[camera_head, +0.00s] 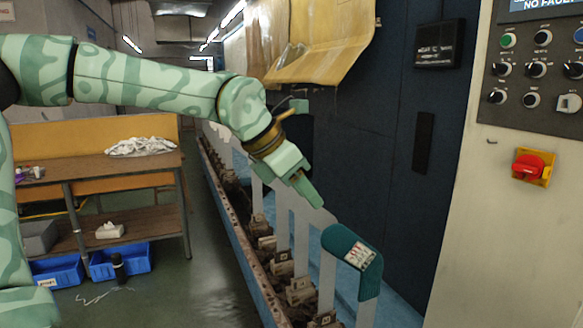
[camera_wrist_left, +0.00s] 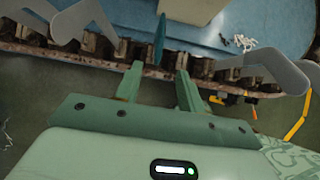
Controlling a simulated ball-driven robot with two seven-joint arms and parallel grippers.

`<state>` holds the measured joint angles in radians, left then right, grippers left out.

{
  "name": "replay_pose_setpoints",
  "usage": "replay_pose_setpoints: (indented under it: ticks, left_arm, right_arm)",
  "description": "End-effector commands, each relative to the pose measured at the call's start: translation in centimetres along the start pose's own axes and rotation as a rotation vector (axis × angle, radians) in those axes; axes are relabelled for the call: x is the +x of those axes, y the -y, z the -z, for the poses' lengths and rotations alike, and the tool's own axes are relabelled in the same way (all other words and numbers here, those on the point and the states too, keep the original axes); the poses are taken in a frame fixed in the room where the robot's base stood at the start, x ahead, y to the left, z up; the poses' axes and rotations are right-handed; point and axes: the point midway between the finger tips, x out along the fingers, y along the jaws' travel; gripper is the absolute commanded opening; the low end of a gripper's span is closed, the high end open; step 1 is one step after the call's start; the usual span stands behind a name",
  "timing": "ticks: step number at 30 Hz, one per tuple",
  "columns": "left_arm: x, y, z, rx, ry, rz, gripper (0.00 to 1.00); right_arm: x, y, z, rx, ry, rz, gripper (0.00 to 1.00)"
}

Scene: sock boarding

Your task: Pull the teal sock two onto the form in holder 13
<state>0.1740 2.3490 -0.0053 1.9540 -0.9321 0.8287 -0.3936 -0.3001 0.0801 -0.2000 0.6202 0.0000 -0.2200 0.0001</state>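The teal sock (camera_head: 352,250) with a white patch is on the upper part of a flat form (camera_head: 367,315) at the near end of the row in the head view. It covers the form's top, and bare form shows below. In the left wrist view a narrow teal strip (camera_wrist_left: 160,38), likely the sock edge-on, lies beyond the fingertips. My left gripper (camera_wrist_left: 160,70) is open and empty, its fingers apart. In the head view this gripper (camera_head: 312,196) is up and left of the sock, apart from it. I cannot read holder number 13. My right gripper is not in view.
Several bare grey forms (camera_head: 284,220) stand in holders along a rail (camera_head: 240,250). A control panel (camera_head: 530,70) with a red switch (camera_head: 528,166) is at right. A wooden table (camera_head: 140,167) with white cloth (camera_head: 140,146) and blue bins (camera_head: 125,262) stands at left.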

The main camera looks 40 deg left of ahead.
Motion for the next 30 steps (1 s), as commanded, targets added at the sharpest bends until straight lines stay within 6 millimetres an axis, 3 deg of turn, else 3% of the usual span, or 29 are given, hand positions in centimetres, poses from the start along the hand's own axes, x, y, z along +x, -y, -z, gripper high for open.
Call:
replay_pose_setpoints:
  ticks: [1,6,26,29,30]
  left_arm:
    - [-1.2,0.0,-0.1,-0.001,0.004,-0.001,0.39]
    - [-2.8,0.0,0.0,-0.001,0.0,0.0,0.39]
    - [-3.0,0.0,0.1,-0.005,-0.002,0.001,0.39]
    - [-3.0,-0.2,-0.8,-0.026,0.046,-0.009,0.39]
    - [-3.4,-0.8,-2.0,-0.052,0.097,-0.018,0.39]
  right_arm:
    - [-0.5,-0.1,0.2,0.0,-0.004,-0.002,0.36]
    - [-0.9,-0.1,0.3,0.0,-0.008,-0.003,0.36]
    - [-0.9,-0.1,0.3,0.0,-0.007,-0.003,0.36]
    - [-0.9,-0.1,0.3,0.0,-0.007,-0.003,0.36]
    - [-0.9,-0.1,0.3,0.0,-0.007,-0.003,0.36]
